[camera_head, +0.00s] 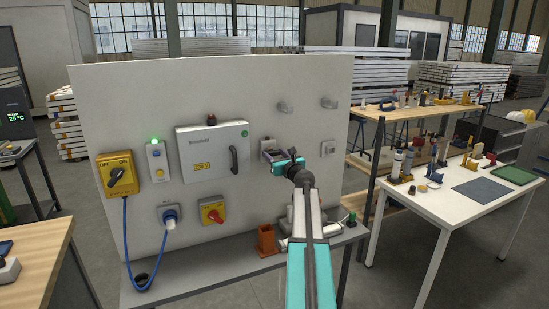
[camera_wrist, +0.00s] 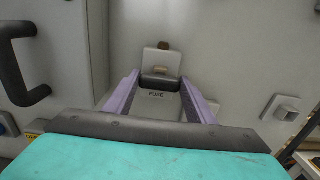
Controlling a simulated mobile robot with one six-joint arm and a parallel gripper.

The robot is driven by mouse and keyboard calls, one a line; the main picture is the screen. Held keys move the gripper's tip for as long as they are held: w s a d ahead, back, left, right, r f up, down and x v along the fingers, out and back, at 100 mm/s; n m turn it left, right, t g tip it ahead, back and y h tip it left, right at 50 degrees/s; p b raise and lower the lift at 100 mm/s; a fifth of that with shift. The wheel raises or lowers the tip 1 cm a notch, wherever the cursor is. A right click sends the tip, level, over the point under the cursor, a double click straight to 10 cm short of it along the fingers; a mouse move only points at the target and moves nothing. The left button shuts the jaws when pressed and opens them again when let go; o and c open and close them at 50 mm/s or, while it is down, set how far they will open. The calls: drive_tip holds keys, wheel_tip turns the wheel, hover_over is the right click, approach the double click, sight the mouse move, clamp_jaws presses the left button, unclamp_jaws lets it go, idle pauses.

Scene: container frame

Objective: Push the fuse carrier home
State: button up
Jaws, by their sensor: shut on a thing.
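The fuse carrier (camera_wrist: 160,83) shows in the wrist view as a dark block between my fingertips, just above the printed word FUSE. Behind it is a pale fuse holder (camera_wrist: 163,60) with a small brown tab on top. My gripper (camera_wrist: 159,80) has purple fingers, one on each side of the carrier, and is shut on it. In the head view my gripper (camera_head: 271,156) is at the panel, right of the grey cabinet, and the holder (camera_head: 268,143) shows just above it. How deep the carrier sits in the holder I cannot tell.
The grey cabinet (camera_head: 212,150) with its black handle (camera_head: 234,160) stands out left of my gripper. Below are a red rotary switch (camera_head: 213,212) and an orange bin (camera_head: 266,240) on the ledge.

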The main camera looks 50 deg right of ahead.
drive_tip(key=shift+x, duration=0.9)
drive_tip(key=shift+a+r, duration=0.1)
drive_tip(key=shift+r, duration=0.05)
drive_tip(key=o, duration=1.5)
drive_tip(key=shift+w, duration=0.2)
drive_tip(key=shift+s, duration=0.15)
